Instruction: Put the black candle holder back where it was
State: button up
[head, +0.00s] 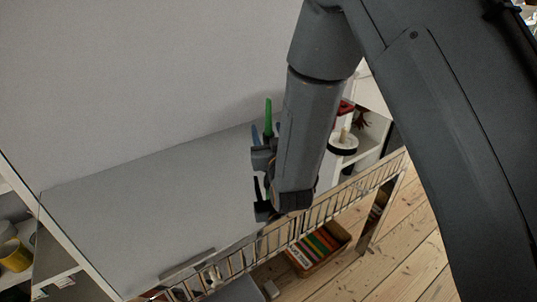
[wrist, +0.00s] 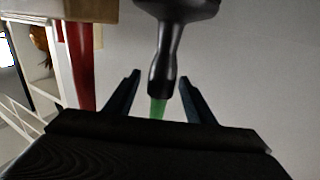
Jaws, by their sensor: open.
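The black candle holder (wrist: 165,55) shows in the wrist view, with a slim stem and a wider end at the top of the picture. A green piece, seemingly a candle (wrist: 157,108), sticks out of its narrow end. My gripper (wrist: 161,82) is open, with one finger on each side of the holder's narrow end and the green piece, and gaps are visible on both sides. In the head view my gripper (head: 259,184) is over the right part of the grey top, and my arm hides most of the holder. A green upright piece (head: 268,114) shows behind it.
A white candle on a dark dish (head: 343,144) is to the right of my arm. A red column (wrist: 80,62) is at the left in the wrist view. The grey top (head: 150,210) is clear on its left.

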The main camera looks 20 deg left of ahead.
jog(key=shift+x, duration=1.25)
grip_shut()
dwell(0.4)
